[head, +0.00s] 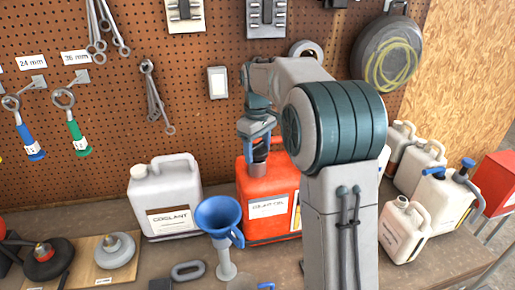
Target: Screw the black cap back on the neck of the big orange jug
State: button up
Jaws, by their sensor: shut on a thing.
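The big orange jug (253,226) stands upright on the bench, left of my arm, with a white label on its front. Its neck (257,170) looks greyish brown. My gripper (259,146) points down directly over the neck. It is shut on the black cap (261,156), of which only a small dark part shows between the fingers. The cap is at the top of the neck; I cannot tell whether it touches or is seated on it. My arm hides the right part of the jug.
A white coolant jug (165,190) stands to the left. A blue funnel (219,214) stands close in front of the orange jug. Several pale jugs (405,228) stand right of my arm. A pegboard (185,95) with wrenches rises behind the bench.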

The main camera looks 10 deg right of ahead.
jog(key=shift+f+b, duration=0.35)
jog(key=shift+f, duration=0.25)
dwell(0.3)
jog(key=m, duration=0.3)
jog(key=shift+p, duration=0.3)
jog(key=m, duration=0.4)
jog(key=shift+a+p, duration=0.1)
jog(key=shift+p, duration=0.2)
jog(key=m, duration=0.5)
jog(key=shift+r+p, duration=0.1)
jog(key=shift+p, duration=0.3)
jog(key=shift+m, duration=2.3)
jog(key=o, duration=1)
